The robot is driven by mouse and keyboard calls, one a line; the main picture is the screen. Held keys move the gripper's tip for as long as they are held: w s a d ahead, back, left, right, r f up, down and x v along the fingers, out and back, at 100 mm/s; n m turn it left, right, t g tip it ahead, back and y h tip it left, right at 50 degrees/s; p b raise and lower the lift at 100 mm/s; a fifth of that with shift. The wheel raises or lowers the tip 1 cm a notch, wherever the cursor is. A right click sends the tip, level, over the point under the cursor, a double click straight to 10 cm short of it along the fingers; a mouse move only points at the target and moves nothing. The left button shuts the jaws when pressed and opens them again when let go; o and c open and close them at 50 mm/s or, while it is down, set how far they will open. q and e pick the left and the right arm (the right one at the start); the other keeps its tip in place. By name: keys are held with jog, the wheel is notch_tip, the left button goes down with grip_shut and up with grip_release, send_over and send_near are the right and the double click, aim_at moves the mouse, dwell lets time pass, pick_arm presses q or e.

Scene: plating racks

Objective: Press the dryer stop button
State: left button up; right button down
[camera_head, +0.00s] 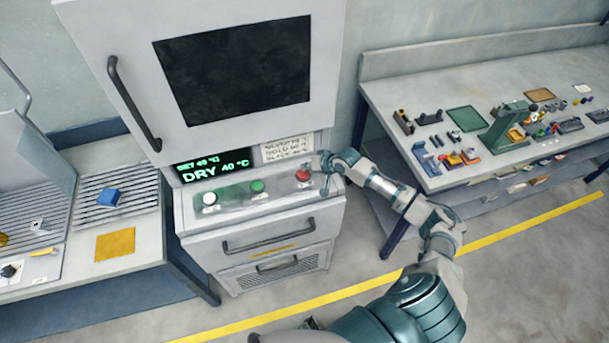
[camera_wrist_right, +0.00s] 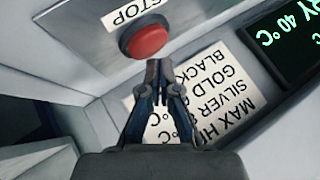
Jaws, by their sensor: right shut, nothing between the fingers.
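The dryer (camera_head: 262,215) is a light grey cabinet with a sloped button panel below its door. The red stop button (camera_head: 303,175) is at the panel's right end; in the right wrist view the red button (camera_wrist_right: 147,38) shows under a STOP label. My right gripper (camera_head: 316,164) is at this button, its arm reaching in from the lower right. In the wrist view its fingertips (camera_wrist_right: 165,66) are together and empty, just beside the button's lower edge. I cannot tell whether they touch it. My left gripper is not in view.
A green button (camera_head: 257,187) and a white button (camera_head: 209,198) sit left on the panel. The display (camera_head: 215,170) reads DRY 40 °C. A printed card (camera_head: 287,148) is above the panel. Benches with parts stand left (camera_head: 140,235) and right (camera_head: 420,85).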

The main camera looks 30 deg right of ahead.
jog(key=shift+a, duration=0.1)
jog(key=shift+a+r, duration=0.1)
jog(key=shift+a, duration=0.15)
jog(key=shift+a+r, duration=0.1)
jog(key=shift+a, duration=0.1)
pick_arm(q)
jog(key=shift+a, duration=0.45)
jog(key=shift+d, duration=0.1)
pick_arm(e)
jog(key=shift+d, duration=0.15)
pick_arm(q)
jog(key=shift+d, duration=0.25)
pick_arm(e)
jog(key=shift+d, duration=0.2)
jog(key=shift+a, duration=0.3)
jog(key=shift+f+p, duration=0.3)
jog(key=shift+p, duration=0.05)
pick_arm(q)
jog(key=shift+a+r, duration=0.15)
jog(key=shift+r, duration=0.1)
pick_arm(e)
jog(key=shift+f, duration=0.1)
